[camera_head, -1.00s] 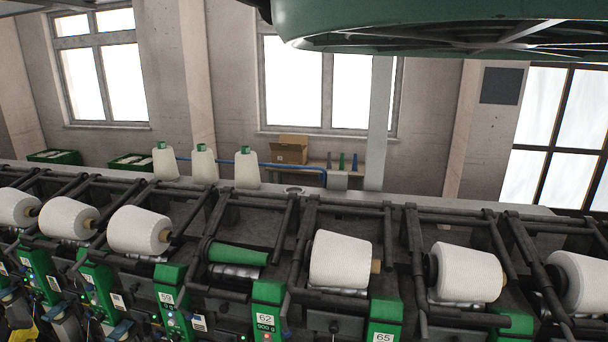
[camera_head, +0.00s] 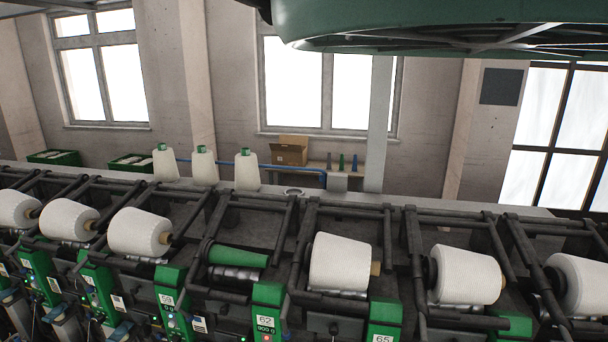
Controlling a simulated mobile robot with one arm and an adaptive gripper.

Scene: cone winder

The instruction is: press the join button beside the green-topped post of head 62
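A small light shows just under the label at the picture's lower edge. I cannot make out the join button; the lower part of the post is cut off by the frame. Behind the post, a bare green cone (camera_head: 238,257) lies in its holder, with no white yarn on it. My gripper is not in view.
Posts 59 (camera_head: 168,299) and 65 (camera_head: 384,315) stand on either side. Full white packages (camera_head: 340,262) sit in dark cradle arms along the machine. Three white cones (camera_head: 204,165) stand on the ledge behind. A large green part (camera_head: 400,28) hangs across the top.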

